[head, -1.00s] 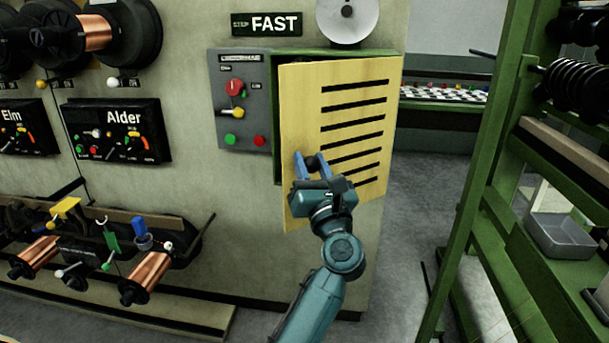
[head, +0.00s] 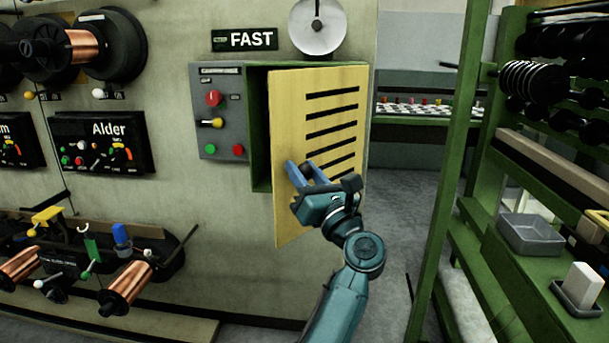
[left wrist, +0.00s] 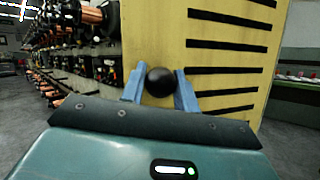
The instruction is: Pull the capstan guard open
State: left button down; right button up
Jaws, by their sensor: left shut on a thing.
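The capstan guard is a yellow slotted door (head: 318,100) on a green box (head: 259,128), and it stands partly open, its left edge swung out from the box. In the left wrist view the guard (left wrist: 228,55) has a round black knob (left wrist: 160,81) between my blue fingertips. My left gripper (head: 301,172) is shut on this knob near the guard's lower left; in the head view the fingers and hand largely hide the knob. My right gripper does not show.
Left of the guard is a grey control panel (head: 221,125) with red, yellow and green controls. Copper spools (head: 130,283) stick out at lower left. A green rack (head: 447,170) with a grey tray (head: 531,234) stands at right. Grey floor lies between.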

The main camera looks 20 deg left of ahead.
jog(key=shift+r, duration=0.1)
pick_arm(q)
jog(key=c, duration=1.1)
grip_release()
